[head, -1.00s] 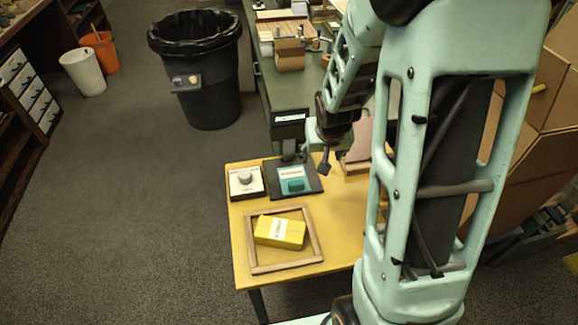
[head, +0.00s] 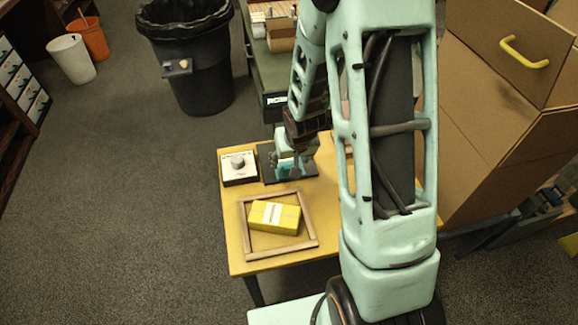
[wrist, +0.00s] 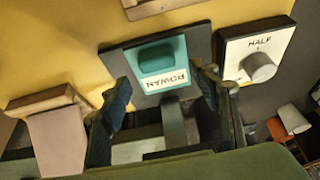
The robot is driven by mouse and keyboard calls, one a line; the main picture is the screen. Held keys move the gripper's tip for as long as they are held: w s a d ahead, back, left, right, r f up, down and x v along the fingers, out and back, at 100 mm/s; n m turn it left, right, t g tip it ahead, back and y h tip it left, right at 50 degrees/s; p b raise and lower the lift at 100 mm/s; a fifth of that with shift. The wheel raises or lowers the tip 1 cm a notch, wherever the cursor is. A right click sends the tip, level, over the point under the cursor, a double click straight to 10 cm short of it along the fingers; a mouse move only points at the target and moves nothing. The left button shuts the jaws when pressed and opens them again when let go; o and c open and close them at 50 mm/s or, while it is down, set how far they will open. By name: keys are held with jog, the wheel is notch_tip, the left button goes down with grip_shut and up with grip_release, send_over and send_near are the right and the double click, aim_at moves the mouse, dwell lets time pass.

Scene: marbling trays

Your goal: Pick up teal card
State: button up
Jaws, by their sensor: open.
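A darker teal block or grip (wrist: 157,58) sits on the card. My gripper (wrist: 166,78) is open and empty, with one finger at each side of the card's lettered end. In the head view my gripper (head: 291,170) is over the pad (head: 267,158) and hides most of the card. I cannot tell how far the fingertips are above the pad.
On the yellow table (head: 236,225), a white box with a grey knob (head: 238,166) stands left of the pad. A wooden frame (head: 250,258) in front surrounds a yellow block (head: 274,216). A pinkish block (wrist: 58,140) is at left in the wrist view.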

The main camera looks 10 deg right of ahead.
aim_at(290, 165)
jog(key=shift+x, duration=2.25)
jog(key=shift+s, duration=0.15)
jog(key=c, duration=1.1)
